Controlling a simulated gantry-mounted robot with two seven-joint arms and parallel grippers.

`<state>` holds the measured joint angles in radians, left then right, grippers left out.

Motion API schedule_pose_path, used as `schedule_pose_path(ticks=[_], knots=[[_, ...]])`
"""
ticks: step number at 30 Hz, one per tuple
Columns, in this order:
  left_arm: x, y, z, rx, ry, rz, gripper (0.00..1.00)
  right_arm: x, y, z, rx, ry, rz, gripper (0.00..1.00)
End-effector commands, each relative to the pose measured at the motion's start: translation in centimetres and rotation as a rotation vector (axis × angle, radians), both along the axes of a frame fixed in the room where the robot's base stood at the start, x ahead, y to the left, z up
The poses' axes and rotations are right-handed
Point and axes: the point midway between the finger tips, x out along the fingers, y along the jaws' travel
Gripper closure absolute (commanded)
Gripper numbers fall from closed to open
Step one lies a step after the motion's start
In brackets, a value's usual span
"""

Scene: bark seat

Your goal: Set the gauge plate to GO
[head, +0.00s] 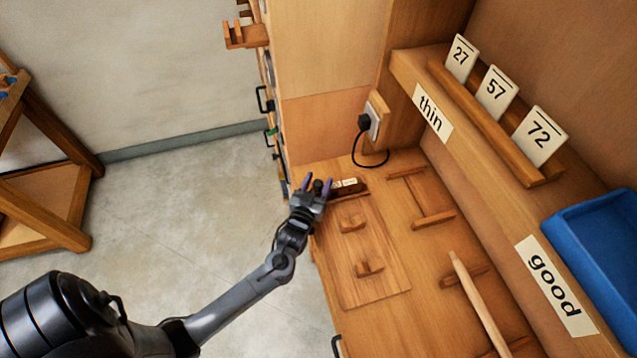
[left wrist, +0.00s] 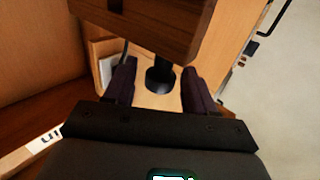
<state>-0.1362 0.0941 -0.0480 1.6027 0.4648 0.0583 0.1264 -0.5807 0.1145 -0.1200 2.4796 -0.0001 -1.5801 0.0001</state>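A dark brown block with a small white label (head: 347,186) sits at the back left of the wooden bench; the label is too small to read, and I cannot tell if this is the gauge plate. My left gripper (head: 317,184) is at the block's left end, its two dark purple fingers apart. In the left wrist view the open fingers (left wrist: 159,84) lie either side of a black post with a round dark foot (left wrist: 160,78). A brown wooden block (left wrist: 150,25) is beyond them at the top. I cannot tell whether the fingers touch the post. My right gripper is out of view.
A wooden board with two small pegs (head: 365,230) lies in front of the block. A socket with a black plug (head: 370,123) and cord is behind. A shelf at right holds cards 27, 57 and 72 (head: 540,136) and a blue bin (head: 600,240). A wooden rod (head: 478,305) leans nearby.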

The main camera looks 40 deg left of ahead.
Motion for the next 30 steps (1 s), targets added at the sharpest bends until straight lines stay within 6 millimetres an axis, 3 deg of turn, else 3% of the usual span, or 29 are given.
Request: schedule_pose_path(ticks=[11, 24, 30], knots=[[-0.7, -0.3, 0.0, 0.0, 0.001, -0.001, 0.45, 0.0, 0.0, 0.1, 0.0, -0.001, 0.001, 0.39], [-7.2, -3.1, -0.1, -0.002, 0.001, 0.0, 0.45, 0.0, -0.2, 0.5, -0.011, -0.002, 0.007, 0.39], [-9.2, -4.0, 0.0, 0.0, 0.0, 0.0, 0.45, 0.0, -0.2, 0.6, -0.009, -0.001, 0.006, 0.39]])
